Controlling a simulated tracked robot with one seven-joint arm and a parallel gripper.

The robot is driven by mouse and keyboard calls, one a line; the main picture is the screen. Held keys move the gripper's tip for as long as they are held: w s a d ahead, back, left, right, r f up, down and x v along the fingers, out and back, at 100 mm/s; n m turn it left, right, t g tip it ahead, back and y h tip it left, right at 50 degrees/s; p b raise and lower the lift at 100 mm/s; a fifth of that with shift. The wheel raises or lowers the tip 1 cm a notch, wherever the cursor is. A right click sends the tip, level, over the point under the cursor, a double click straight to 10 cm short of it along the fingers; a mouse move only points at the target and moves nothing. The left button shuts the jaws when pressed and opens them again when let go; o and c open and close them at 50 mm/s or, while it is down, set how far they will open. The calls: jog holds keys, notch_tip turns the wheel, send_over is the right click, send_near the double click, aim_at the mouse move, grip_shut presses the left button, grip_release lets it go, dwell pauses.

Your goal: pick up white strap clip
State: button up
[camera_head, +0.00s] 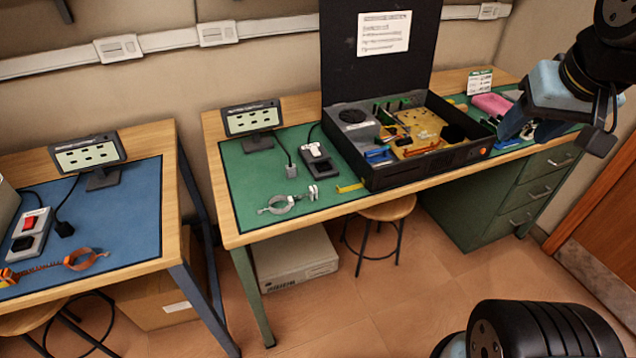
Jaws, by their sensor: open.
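A pale grey-white looped strap (278,205) lies on the green mat of the middle bench, near its front left. A small white clip (313,192) is at the strap's right end, lying on the mat. My gripper (556,132) is at the upper right, in front of the right end of the same bench. It is open, with nothing visible between its fingers. It is far to the right of the clip, with the black case between them in the picture.
The open black case (430,170) with electronics stands right of the strap. A monitor (252,118), a white-and-black device (317,160) and a yellow piece (349,187) are nearby. Another bench with a blue mat (130,225) is left. A stool (388,210) stands below.

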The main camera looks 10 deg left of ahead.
jog(key=w+a+f+n+y, duration=0.1)
jog(key=w+a+f, duration=0.3)
jog(key=w+a, duration=0.35)
jog(key=n+g+y, duration=0.1)
jog(key=n+g, duration=0.1)
jog(key=n, duration=0.3)
send_near(314, 187)
jog(key=x, duration=0.5)
jog(key=shift+a, duration=0.2)
jog(key=shift+x, duration=2.55)
jog(key=shift+d, duration=0.15)
jog(key=shift+c, duration=0.4)
jog(key=c, duration=0.7)
